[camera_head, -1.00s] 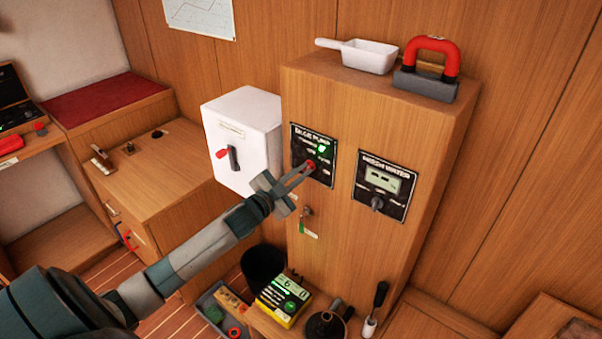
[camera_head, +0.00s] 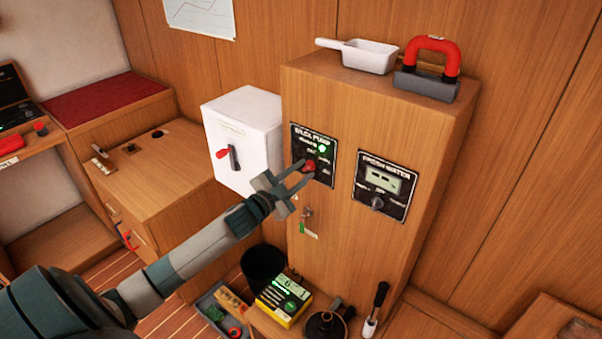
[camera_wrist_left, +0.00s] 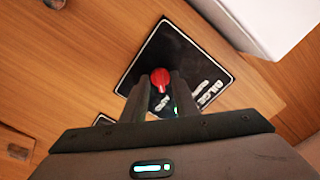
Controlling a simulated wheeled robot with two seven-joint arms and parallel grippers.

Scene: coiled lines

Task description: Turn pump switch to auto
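The black bilge pump panel (camera_head: 328,171) is on the front of the wooden cabinet, with a lit green lamp (camera_head: 322,148) at its upper right. Its red switch knob (camera_head: 309,167) sits near the panel's middle. My left gripper (camera_head: 305,172) is at the panel with its fingers spread apart, one tip on each side of the knob. In the left wrist view, the red knob (camera_wrist_left: 160,78) shows just beyond the gap between the fingertips (camera_wrist_left: 160,92). Contact cannot be made out. The switch labels are too small or hidden to read its setting. My right gripper is not in view.
A fresh water panel (camera_head: 382,187) is to the right. A white box (camera_head: 250,130) with a red-tipped lever stands left of the cabinet. A key (camera_head: 306,216) hangs below the panel. A yellow-black device (camera_head: 283,300) and other items are lower down.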

